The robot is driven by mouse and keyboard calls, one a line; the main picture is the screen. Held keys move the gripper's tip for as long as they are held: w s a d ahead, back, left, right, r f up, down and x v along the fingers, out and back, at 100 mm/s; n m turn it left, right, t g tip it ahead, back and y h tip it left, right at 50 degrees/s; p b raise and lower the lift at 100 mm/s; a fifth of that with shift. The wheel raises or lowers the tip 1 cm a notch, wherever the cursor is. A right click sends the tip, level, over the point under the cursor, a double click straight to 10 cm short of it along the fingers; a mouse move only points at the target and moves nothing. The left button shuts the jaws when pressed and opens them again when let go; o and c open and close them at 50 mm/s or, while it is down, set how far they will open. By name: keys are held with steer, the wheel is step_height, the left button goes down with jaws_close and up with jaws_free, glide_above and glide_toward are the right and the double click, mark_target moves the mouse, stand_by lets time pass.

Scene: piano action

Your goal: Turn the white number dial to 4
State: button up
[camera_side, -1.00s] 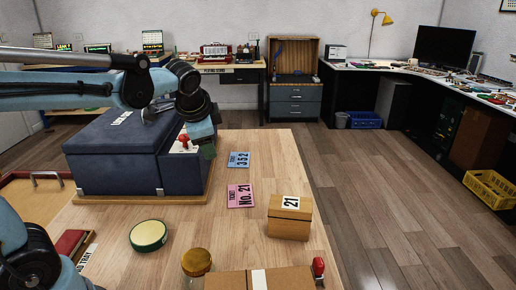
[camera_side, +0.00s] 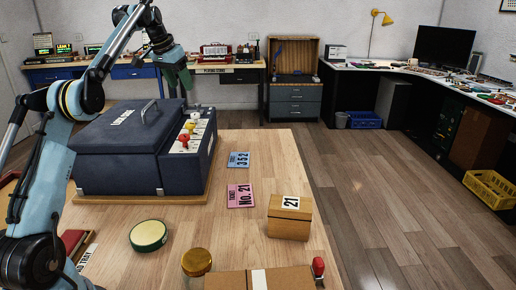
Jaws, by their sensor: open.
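A dark blue case (camera_side: 118,160) with a handle on its lid stands on the wooden table. My gripper (camera_side: 181,82) is raised above and behind the panel, pointing down, clear of the knobs. It is open and holds nothing I can see.
On the table (camera_side: 262,148) lie a blue ticket (camera_side: 239,159), a pink ticket (camera_side: 240,195), a wooden box marked 21 (camera_side: 289,218), a round green-rimmed tin (camera_side: 148,235) and an amber-lidded jar (camera_side: 197,262). The tabletop just right of the case is clear.

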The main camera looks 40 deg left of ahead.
mark_target(195, 114)
steer(key=x, duration=1.2)
steer(key=shift+a, duration=0.1)
steer(key=c, duration=1)
steer(key=n, duration=0.2)
steer(key=n+y, duration=0.1)
steer(key=n, duration=0.1)
steer(key=n+g+y, duration=0.1)
steer(key=shift+w+d+n, duration=0.1)
steer(key=shift+d+n, duration=0.15)
steer(key=shift+n, duration=0.15)
steer(key=n+g, duration=0.1)
steer(key=n, duration=0.2)
steer(key=n+g+y, duration=0.1)
steer(key=n, duration=0.2)
steer(key=shift+w, duration=0.15)
steer(key=shift+n, duration=0.3)
